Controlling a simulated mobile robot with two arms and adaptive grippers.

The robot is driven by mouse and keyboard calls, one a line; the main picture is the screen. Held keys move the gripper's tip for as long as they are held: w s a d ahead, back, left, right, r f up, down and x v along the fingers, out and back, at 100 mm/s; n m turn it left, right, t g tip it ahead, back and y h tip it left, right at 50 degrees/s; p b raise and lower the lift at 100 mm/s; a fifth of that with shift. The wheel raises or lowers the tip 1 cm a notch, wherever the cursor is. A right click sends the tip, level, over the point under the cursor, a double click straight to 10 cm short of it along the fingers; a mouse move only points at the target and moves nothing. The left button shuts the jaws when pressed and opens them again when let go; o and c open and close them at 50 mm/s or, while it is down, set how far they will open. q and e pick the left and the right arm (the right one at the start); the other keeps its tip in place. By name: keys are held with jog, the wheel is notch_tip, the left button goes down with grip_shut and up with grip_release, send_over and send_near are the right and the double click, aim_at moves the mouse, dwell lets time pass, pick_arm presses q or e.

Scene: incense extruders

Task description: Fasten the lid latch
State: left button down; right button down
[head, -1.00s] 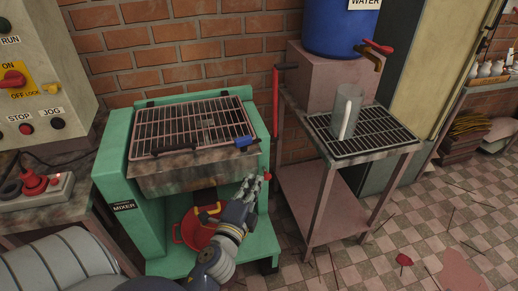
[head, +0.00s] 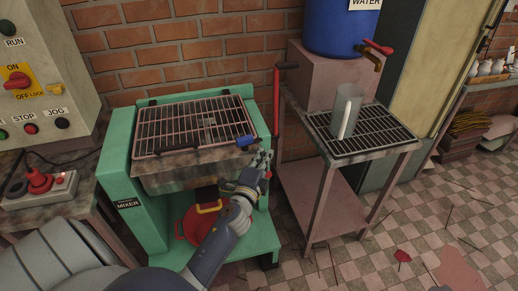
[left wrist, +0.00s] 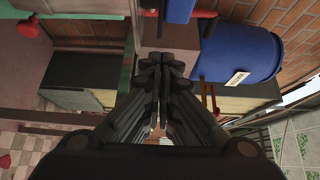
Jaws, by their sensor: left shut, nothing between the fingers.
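The green mixer (head: 120,172) stands at left centre in the head view, with its barred lid (head: 180,125) lying closed over the trough. The blue latch handle (head: 246,141) sits at the lid's front right corner; whether it is engaged cannot be told. A blue piece, likely this handle (left wrist: 180,9), shows at the top of the left wrist view. My left gripper (head: 263,158) is shut and empty, just below and right of the latch handle, apart from it. Its closed fingers (left wrist: 160,65) show in the left wrist view. My right gripper is not in view.
A red pot (head: 192,226) sits under the trough. A control panel (head: 45,85) is at left.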

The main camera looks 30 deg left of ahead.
aim_at(250, 142)
pick_arm(q)
jog(key=a, duration=0.1)
jog(key=w+a, duration=0.1)
jog(key=shift+w+a, duration=0.1)
jog(key=shift+a, duration=0.25)
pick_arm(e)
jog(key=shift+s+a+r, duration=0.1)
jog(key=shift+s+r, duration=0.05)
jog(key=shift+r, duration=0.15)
pick_arm(q)
jog(key=shift+f, duration=0.1)
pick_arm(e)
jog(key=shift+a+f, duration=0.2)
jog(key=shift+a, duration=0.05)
pick_arm(q)
jog(key=shift+w+n+g+y+b, duration=0.35)
jog(key=shift+n+y+b, duration=0.25)
jog(key=shift+y, duration=0.3)
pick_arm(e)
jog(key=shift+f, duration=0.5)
